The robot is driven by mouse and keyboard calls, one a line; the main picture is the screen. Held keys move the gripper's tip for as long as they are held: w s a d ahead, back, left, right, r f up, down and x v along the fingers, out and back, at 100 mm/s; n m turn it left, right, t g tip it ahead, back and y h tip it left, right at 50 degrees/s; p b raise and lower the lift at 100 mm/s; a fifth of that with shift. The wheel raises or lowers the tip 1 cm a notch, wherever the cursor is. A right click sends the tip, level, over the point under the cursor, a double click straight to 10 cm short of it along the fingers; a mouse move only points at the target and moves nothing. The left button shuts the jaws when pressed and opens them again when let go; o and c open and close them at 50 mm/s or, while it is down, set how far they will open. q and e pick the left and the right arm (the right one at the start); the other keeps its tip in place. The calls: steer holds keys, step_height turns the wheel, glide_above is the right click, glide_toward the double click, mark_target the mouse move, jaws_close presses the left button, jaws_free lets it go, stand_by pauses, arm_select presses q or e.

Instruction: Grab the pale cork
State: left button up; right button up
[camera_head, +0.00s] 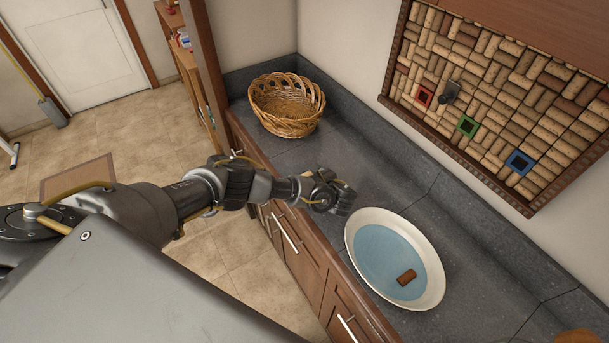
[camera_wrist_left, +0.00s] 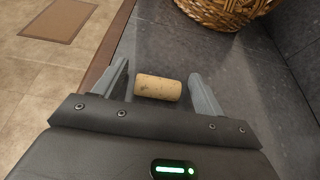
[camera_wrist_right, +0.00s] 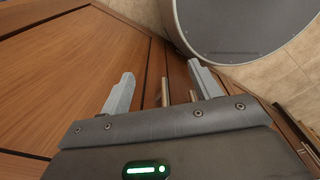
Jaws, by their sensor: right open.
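The pale cork (camera_wrist_left: 158,88) lies on the dark grey counter in the left wrist view, crosswise between the two fingers of my left gripper (camera_wrist_left: 158,72). Gaps show between the cork and both fingers. My right gripper (camera_wrist_right: 160,80) is open and empty, facing wooden cabinet fronts in the right wrist view.
A white bowl (camera_head: 440,282) of water with a brown cork (camera_head: 407,277) stands right of my left gripper. A wicker basket (camera_head: 286,104) stands farther back on the counter. A cork board (camera_head: 490,95) with coloured square frames hangs on the wall.

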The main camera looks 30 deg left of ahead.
arm_select(q)
steer(key=c, duration=1)
steer(key=shift+c, duration=0.2)
steer(key=shift+r, duration=0.1)
